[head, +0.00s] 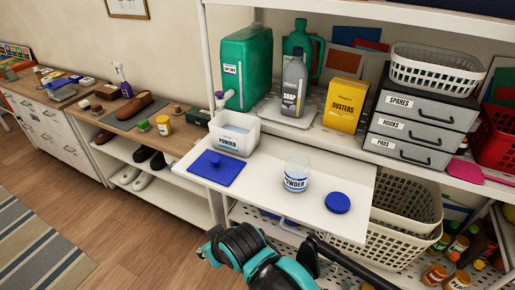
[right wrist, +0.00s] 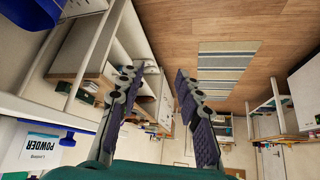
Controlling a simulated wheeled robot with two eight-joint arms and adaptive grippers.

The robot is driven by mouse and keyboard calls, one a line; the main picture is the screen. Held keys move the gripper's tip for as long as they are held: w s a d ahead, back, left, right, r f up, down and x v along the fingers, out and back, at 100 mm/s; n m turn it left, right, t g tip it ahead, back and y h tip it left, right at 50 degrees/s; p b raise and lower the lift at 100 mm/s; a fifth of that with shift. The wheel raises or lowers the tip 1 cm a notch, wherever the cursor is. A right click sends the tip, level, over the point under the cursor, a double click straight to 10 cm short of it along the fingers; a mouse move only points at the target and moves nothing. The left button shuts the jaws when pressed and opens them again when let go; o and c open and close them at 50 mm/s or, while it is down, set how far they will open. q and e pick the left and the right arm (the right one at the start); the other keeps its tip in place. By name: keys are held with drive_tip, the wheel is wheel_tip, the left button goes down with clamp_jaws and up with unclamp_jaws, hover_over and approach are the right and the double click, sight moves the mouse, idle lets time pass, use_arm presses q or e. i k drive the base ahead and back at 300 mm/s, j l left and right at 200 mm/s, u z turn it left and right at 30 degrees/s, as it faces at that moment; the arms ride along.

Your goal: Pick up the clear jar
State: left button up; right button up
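The clear jar (head: 298,172) stands upright on the white pull-out shelf board (head: 262,190). It has a POWDER label and an open top. A round blue lid (head: 337,203) lies on the board to its right. My teal and black right arm shows at the bottom of the head view, in front of the board and below the jar. Its fingertips are not clear there. In the right wrist view my right gripper (right wrist: 155,78) is open, with nothing between its fingers. My left gripper is not in view.
A white POWDER tub (head: 235,132) stands behind and left of the jar, with a flat blue lid (head: 216,168) before it. A soap bottle (head: 293,85), yellow dusters box (head: 344,105) and grey drawers (head: 418,125) stand behind. Cream baskets (head: 385,240) sit below the board.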

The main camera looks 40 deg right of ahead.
sight(298, 166)
drive_tip(key=z, duration=1.8)
